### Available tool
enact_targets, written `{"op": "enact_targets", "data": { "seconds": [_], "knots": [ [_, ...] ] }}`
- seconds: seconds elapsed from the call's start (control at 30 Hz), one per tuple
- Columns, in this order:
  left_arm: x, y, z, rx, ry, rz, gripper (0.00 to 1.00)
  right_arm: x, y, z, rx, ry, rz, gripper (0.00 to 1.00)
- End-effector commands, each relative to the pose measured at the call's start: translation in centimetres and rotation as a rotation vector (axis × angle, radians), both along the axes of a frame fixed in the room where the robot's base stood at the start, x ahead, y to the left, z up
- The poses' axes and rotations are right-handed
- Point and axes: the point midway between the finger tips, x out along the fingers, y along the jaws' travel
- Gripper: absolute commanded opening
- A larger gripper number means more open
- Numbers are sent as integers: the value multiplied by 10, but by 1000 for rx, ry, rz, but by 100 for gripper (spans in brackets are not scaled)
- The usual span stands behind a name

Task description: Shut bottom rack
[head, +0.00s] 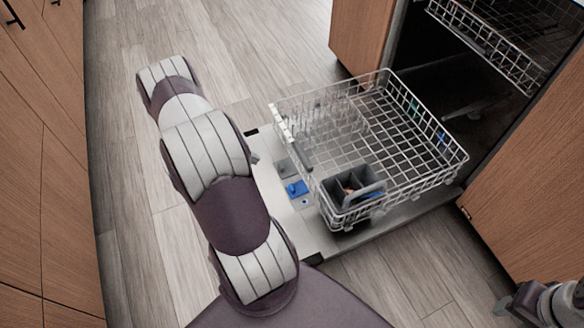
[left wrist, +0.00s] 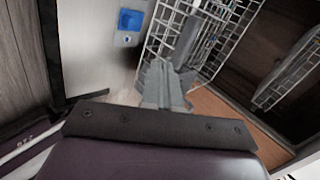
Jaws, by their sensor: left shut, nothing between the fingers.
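The bottom rack (head: 375,145) is a white wire basket, pulled out over the lowered dishwasher door (head: 275,190). It also shows in the left wrist view (left wrist: 215,30). In the head view my left arm hides most of this gripper. Part of my right gripper (head: 535,302) shows at the lower right corner, and its jaws are unclear.
A grey cutlery basket (head: 352,190) sits in the rack's near corner. The upper rack (head: 490,40) is inside the dishwasher. Wooden cabinet panels flank the opening (head: 362,40) (head: 535,190). More cabinets (head: 40,170) line the left side. Open floor (head: 240,50) lies beyond the door.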

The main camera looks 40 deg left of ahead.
Motion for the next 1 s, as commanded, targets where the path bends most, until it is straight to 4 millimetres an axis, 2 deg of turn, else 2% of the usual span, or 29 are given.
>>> {"op": "enact_targets", "data": {
  "seconds": [0.07,0.17,0.27,0.67,0.8,1.0],
  "knots": [
    [3,-12,9,26,-61,-117,0,0,0,2,0,1,0,46],
    [8,-15,6,50,-82,-148,0,0,0,-2,0,1,0,46],
    [16,-18,-5,51,-81,-149,0,0,0,-11,0,1,0,46],
    [74,-42,-65,51,-79,-146,0,-1,0,-54,0,2,0,46],
    [95,-50,-61,52,-80,-146,0,-1,0,-62,0,2,0,46],
    [109,-55,-58,51,-79,-141,0,-1,0,-67,0,2,0,46]
  ]
}}
